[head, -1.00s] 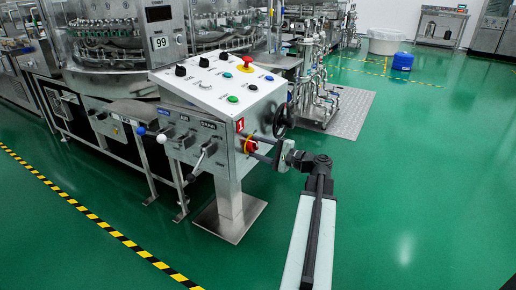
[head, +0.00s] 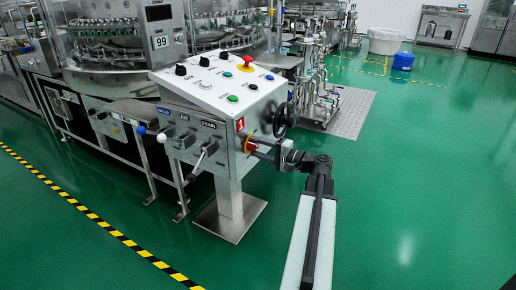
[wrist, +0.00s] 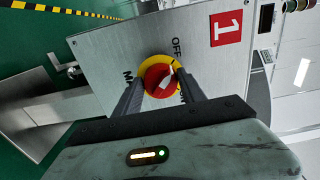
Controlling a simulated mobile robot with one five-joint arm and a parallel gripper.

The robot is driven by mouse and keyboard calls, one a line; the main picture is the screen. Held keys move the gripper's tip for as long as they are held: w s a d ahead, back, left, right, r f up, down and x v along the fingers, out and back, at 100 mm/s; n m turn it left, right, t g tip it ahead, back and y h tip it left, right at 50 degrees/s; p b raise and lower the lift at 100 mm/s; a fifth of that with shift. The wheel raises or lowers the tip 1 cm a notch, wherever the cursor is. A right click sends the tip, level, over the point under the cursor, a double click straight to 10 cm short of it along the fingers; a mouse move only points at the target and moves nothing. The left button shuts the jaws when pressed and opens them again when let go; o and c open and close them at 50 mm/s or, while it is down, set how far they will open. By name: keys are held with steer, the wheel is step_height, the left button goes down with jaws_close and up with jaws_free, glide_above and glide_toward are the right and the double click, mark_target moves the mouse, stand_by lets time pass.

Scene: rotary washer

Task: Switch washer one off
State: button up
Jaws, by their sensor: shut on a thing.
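Washer one's switch is a red rotary knob (wrist: 155,76) on a yellow round plate, on the side of the control box with the red "1" label (wrist: 227,28). In the wrist view a white mark on the knob slants between the "OFF" lettering (wrist: 177,48) and the partly hidden lettering by the right finger. My gripper (wrist: 160,82) is shut on the knob, one dark finger on each side. In the head view the knob (head: 250,145) shows at the box's right side, with my gripper (head: 257,148) reaching it from the right. Part of the plate is hidden by the fingers.
The control box (head: 215,95) stands on a steel pedestal and carries buttons, knobs and a red emergency button (head: 246,61). A dark handwheel (head: 284,117) sits just above my gripper. Levers stick out at the front. Green floor at right is clear.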

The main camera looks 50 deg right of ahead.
steer(key=o, duration=1.3)
steer(key=shift+o, duration=0.2)
steer(key=shift+s, duration=0.1)
steer(key=v, duration=0.7)
steer(key=shift+s, duration=0.35)
steer(key=shift+d, duration=0.1)
